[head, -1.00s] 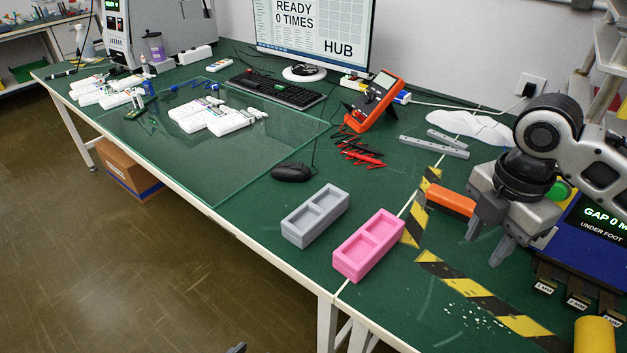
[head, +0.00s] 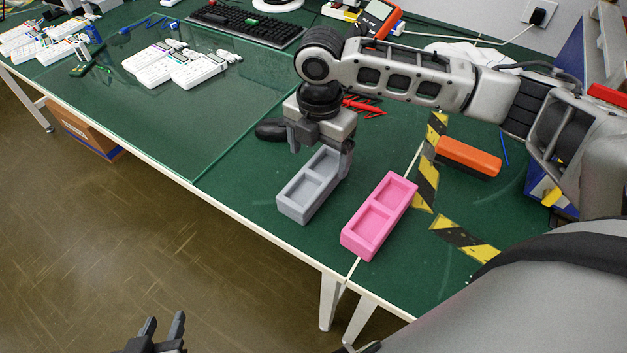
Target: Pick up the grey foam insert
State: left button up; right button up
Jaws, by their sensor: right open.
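The grey foam insert (head: 301,205) is a two-pocket block lying on the green table, left of a similar pink insert (head: 357,237). My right gripper (head: 320,158) points down over the far end of the grey insert, open, with one finger on each side of it in the picture. I cannot tell whether the fingers touch the insert. The gripper hides part of that far end. My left gripper (head: 163,328) shows at the bottom edge, over the floor in front of the table, with its fingers apart and empty.
A black mouse (head: 270,130) sits just behind the grey insert, partly hidden by my gripper. An orange block (head: 468,157) and striped tape (head: 463,241) lie to the right. A clear glass sheet (head: 170,120) covers the table at left.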

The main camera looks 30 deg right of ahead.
aim_at(316, 174)
jog(key=f, duration=0.7)
jog(key=shift+a+f, duration=0.1)
jog(key=shift+a, duration=0.2)
jog(key=c, duration=1.1)
